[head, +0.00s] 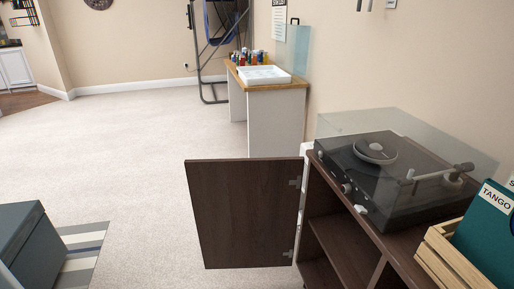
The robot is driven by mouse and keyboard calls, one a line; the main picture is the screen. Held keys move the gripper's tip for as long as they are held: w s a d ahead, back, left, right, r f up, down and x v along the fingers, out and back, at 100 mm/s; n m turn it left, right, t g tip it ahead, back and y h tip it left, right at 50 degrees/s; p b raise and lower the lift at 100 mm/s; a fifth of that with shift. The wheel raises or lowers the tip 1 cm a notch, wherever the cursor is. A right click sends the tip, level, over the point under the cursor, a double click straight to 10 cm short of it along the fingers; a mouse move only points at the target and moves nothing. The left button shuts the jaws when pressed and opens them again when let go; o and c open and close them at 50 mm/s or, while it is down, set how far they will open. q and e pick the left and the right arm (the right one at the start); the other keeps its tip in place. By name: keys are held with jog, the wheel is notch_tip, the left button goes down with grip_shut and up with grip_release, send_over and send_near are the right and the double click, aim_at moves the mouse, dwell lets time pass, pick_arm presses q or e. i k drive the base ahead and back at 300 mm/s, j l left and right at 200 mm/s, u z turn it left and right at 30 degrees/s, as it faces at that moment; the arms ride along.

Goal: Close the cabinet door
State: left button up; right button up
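The cabinet door (240,215) is a dark brown panel. It stands wide open, swung out to the left and joined by hinges at its right edge to the cabinet (345,245). The cabinet is dark wood inside, and its open front shows a shelf. Its lower part is cut off by the bottom of the picture. Neither my left nor my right gripper shows in the head view.
A record player (385,175) with a clear lid stands on the cabinet top, beside a wooden crate (450,260) of records. A white desk (275,118) is farther back. A dark box (30,250) is at lower left. Open carpet (130,150) lies between.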

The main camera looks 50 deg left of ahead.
aim_at(246, 210)
jog(key=j+z, duration=0.15)
jog(key=j, duration=0.25)
jog(key=j+z, duration=0.15)
jog(key=j, duration=0.25)
jog(key=k+j+z, duration=0.15)
jog(key=j, duration=0.25)
jog(key=j+z, duration=0.15)
jog(key=j, duration=0.3)
jog(key=k+j+z, duration=0.1)
jog(key=j, duration=0.25)
jog(key=k+j+z, duration=0.15)
jog(key=j, duration=0.25)
jog(key=k+j+z, duration=0.15)
jog(key=j, duration=0.25)
jog(key=k+j+z, duration=0.15)
jog(key=j, duration=0.2)
jog(key=j+z, duration=0.2)
jog(key=j, duration=0.4)
jog(key=j+z, duration=0.2)
jog(key=j, duration=0.4)
jog(key=k+j+z, duration=0.2)
jog(key=j, duration=0.4)
jog(key=j+z, duration=0.2)
jog(key=j, duration=0.4)
jog(key=k+j+z, duration=0.1)
jog(key=k+j, duration=0.45)
jog(key=j, duration=0.05)
